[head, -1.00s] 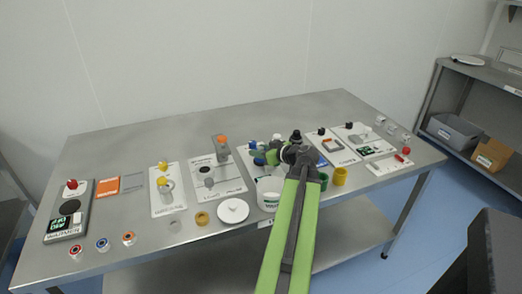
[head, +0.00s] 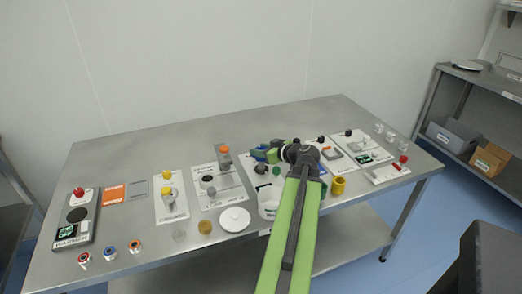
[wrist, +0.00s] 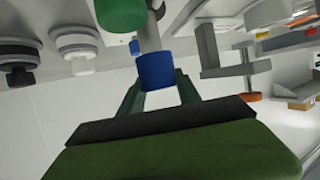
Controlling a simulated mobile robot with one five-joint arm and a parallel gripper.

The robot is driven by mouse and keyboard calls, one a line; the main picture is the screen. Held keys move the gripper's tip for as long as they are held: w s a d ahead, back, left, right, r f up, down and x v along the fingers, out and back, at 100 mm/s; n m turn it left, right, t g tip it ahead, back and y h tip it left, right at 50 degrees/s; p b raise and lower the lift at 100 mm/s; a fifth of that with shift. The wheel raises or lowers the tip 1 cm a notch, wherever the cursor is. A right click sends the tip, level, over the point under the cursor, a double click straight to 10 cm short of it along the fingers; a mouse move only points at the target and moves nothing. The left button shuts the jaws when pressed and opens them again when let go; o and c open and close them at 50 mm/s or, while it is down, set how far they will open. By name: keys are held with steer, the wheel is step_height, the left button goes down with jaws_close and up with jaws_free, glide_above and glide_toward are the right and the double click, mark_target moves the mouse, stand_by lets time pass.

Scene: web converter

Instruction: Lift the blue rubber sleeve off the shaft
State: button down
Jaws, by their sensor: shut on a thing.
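The blue rubber sleeve (wrist: 157,71) is in the middle of the wrist view, between the fingertips of my gripper (wrist: 159,88). My gripper is shut on it. A grey shaft (wrist: 150,36) meets the sleeve's upper edge in that picture; I cannot tell whether it still runs inside the sleeve. In the head view my gripper (head: 264,153) points left over the panel in the middle of the table, with blue showing at its tip. My own wrist hides part of that panel.
A green rounded part (wrist: 121,14) is close to the shaft. A grey bracket (wrist: 228,66) stands right of my fingers. The table's back strip (head: 200,130) is clear.

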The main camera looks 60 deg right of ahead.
steer(key=shift+s+r+p, duration=0.1)
steer(key=shift+r+p, duration=1.3)
steer(key=shift+r, duration=0.05)
stand_by(0.4)
step_height(320, 180, up, 4)
steer(key=p, duration=0.4)
steer(key=shift+f, duration=0.1)
steer(key=shift+d, duration=0.1)
